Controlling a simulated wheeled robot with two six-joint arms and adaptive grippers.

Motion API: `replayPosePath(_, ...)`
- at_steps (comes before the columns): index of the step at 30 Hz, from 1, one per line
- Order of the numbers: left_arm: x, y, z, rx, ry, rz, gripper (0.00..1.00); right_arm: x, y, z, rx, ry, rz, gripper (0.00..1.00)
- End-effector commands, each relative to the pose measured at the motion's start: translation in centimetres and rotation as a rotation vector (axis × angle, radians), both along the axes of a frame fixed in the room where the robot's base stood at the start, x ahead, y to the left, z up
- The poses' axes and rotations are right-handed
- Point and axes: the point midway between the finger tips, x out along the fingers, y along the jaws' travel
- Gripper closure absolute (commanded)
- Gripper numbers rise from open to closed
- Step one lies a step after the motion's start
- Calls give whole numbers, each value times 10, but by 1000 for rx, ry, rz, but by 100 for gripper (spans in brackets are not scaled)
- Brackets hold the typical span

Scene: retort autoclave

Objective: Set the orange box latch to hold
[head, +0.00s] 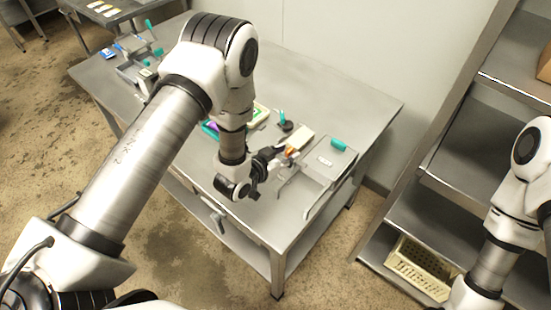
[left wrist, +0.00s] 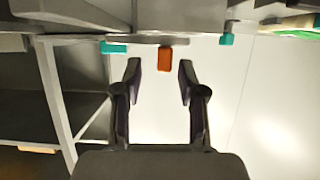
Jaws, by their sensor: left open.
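The orange box latch (left wrist: 165,58) shows in the left wrist view as a small orange block at the top middle, below a grey edge. It also shows as a small orange spot in the head view (head: 289,151), partly hidden by my gripper. My left gripper (left wrist: 158,72) is open, with its two dark fingers on either side of the latch in the picture. I cannot tell whether the fingers touch it or how far apart they are in depth. The latch's setting cannot be read. My right gripper is out of view.
Teal parts sit left (left wrist: 113,47) and right (left wrist: 227,40) of the latch. In the head view a grey tray with a teal handle (head: 338,144) stands on the steel table (head: 335,92). A steel shelf (head: 450,150) with a cream crate (head: 418,268) stands at right.

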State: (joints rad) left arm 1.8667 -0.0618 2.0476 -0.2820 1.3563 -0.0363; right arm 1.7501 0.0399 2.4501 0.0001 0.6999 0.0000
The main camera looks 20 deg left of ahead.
Motion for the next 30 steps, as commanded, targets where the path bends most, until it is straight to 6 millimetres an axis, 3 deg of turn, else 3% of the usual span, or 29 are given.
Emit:
replayPosePath(6, -50, 17, 21, 0, 5, 2, 59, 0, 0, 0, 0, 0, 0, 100)
replayPosePath(12, -77, 25, 34, 1, 2, -1, 59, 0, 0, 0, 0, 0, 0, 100)
replayPosePath(30, -80, 26, 35, 3, 1, -3, 59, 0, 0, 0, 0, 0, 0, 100)
